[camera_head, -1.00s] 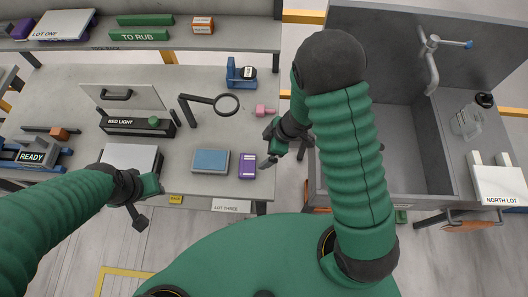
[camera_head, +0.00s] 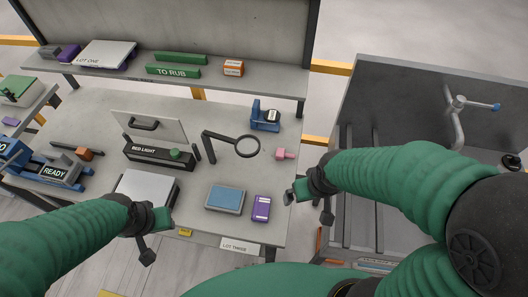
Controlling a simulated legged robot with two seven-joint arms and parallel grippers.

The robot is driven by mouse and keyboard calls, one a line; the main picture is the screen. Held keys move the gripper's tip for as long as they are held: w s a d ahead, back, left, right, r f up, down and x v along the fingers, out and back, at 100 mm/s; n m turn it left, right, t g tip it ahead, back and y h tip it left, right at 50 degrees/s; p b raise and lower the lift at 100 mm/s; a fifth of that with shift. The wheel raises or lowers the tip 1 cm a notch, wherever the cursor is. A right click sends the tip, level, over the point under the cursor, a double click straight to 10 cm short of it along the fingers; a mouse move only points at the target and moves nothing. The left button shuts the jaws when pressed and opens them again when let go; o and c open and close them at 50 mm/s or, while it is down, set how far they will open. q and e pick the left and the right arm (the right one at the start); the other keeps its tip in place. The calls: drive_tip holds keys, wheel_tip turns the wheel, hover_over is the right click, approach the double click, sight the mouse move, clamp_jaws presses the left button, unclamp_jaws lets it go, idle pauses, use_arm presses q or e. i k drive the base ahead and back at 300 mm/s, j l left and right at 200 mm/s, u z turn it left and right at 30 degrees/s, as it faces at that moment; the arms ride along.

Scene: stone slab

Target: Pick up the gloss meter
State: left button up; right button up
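No item in view is labelled as a gloss meter, so I cannot tell for certain which one it is. Candidates on the grey bench are a small purple device with white markings (camera_head: 262,208), a blue-topped flat block (camera_head: 225,199) to its left, and a blue stand holding a black and white piece (camera_head: 266,116) farther back. My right gripper (camera_head: 308,207) is open and empty, just right of the purple device near the bench's right edge. My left gripper (camera_head: 155,237) is open and empty at the front edge, by a pale grey slab (camera_head: 146,188).
A magnifier on an arm (camera_head: 247,146), a pink piece (camera_head: 285,154) and the "BED LIGHT" box (camera_head: 158,155) stand behind. A "READY" device (camera_head: 52,172) is at left. The shelf (camera_head: 125,77) carries green bars and an orange box (camera_head: 233,68). A grey sink (camera_head: 400,130) lies right.

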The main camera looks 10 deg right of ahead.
sight(58, 168)
drive_tip(key=j+u, duration=0.2)
drive_tip(key=u, duration=0.55)
drive_tip(key=l+u, duration=0.2)
drive_tip(key=u, duration=0.45)
drive_tip(key=k+j, duration=0.05)
